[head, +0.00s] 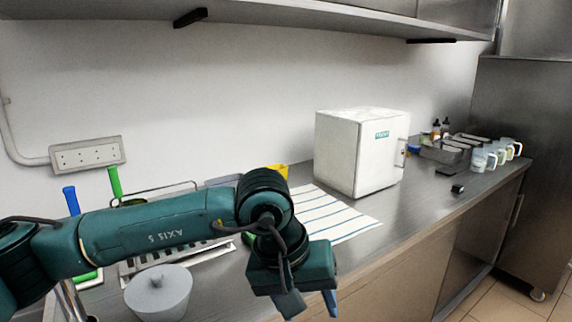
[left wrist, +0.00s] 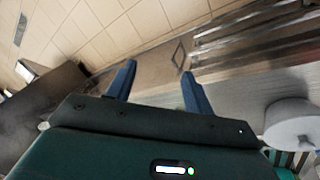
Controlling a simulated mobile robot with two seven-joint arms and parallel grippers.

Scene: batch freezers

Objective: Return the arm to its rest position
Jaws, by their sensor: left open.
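My left arm comes in from the left in the head view and reaches across the near side of the steel counter (head: 395,222). My left gripper (head: 311,303) hangs down at the counter's front edge. In the left wrist view its two blue fingers (left wrist: 157,82) are apart with nothing between them. Beyond them show the tiled floor and the cabinet fronts. My right gripper is in neither view.
A grey lidded tub (head: 158,293) stands below my left forearm. A striped cloth (head: 330,215) lies beside a white box freezer (head: 357,150). White mugs (head: 484,160) and metal pans (head: 445,153) stand at the far right. A shelf (head: 300,16) hangs above.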

